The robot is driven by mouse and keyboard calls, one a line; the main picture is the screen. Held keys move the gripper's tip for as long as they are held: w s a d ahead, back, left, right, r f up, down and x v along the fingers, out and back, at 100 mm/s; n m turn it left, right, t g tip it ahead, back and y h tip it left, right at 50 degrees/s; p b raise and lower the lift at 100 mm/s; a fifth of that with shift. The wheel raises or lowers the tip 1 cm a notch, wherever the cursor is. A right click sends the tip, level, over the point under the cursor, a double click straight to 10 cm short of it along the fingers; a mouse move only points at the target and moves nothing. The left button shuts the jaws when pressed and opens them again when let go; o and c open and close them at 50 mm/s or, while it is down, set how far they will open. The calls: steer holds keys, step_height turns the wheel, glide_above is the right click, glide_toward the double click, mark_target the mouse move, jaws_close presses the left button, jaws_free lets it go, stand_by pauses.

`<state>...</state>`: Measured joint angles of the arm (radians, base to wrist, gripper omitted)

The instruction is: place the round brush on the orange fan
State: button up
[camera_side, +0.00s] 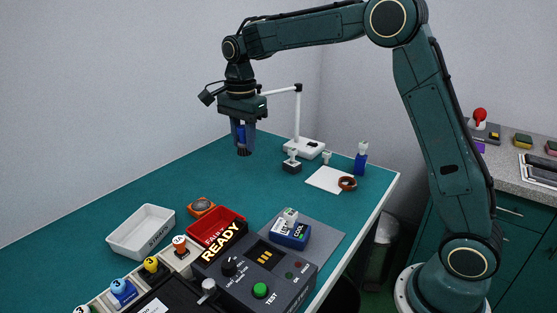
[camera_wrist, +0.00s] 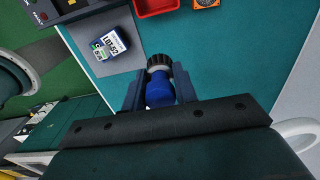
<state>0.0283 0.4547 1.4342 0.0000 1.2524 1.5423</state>
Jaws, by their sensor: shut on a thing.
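My gripper (camera_side: 244,137) is shut on the round brush (camera_side: 243,150), which has a blue handle and a dark bristle end pointing down. The brush is held well above the teal table, clear of everything. In the wrist view the brush (camera_wrist: 160,88) sits between the two fingers (camera_wrist: 160,92), its dark round end away from the palm. The orange fan (camera_side: 201,207) is a small square orange piece lying on the table, nearer the camera and left of the gripper. It also shows at the top edge of the wrist view (camera_wrist: 206,3), partly cut off.
A white samples tray (camera_side: 141,232) stands left of the fan, and a red tray (camera_side: 218,231) stands close on its right. A tester (camera_side: 262,272) with a lit READY sign is in front. A blue labelled module (camera_side: 291,234) sits on a grey mat. The table's middle is clear.

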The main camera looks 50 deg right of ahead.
step_height(320, 180, up, 2)
glide_above(201, 205)
steer(key=s+d, duration=0.2)
steer(key=shift+w+a+r, duration=0.2)
steer(key=shift+w+a, duration=0.25)
steer(key=shift+a, duration=0.1)
steer(key=shift+w+a+r, duration=0.15)
steer(key=shift+w+a, duration=0.3)
steer(key=shift+a, duration=0.05)
steer(key=shift+f, duration=0.15)
steer(key=shift+f, duration=9.85)
steer(key=shift+f, duration=0.15)
steer(key=o, duration=1)
steer(key=shift+c, duration=0.2)
